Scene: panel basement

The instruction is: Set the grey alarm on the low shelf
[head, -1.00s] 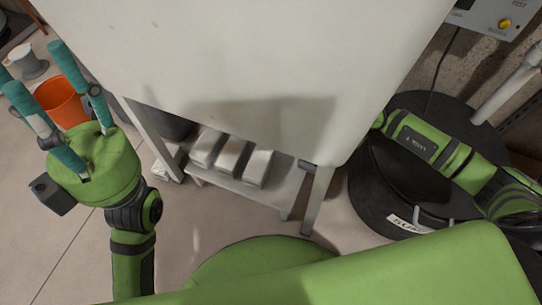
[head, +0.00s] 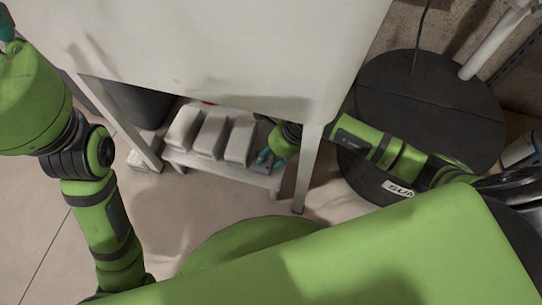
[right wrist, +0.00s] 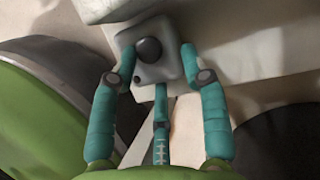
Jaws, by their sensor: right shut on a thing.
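The grey alarm (right wrist: 148,55) is a small square box with a dark round knob and a smaller dark knob below it. My right gripper (right wrist: 158,65) is shut on it, with teal fingers at its sides and below. In the head view my right gripper (head: 274,157) is under the table, at the right end of the low shelf (head: 225,173).
Several pale boxes (head: 211,134) stand on the left and middle of the shelf. The white table top (head: 220,50) covers it from above, and a front leg (head: 308,165) stands beside my right arm. A black round base (head: 430,110) is at the right.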

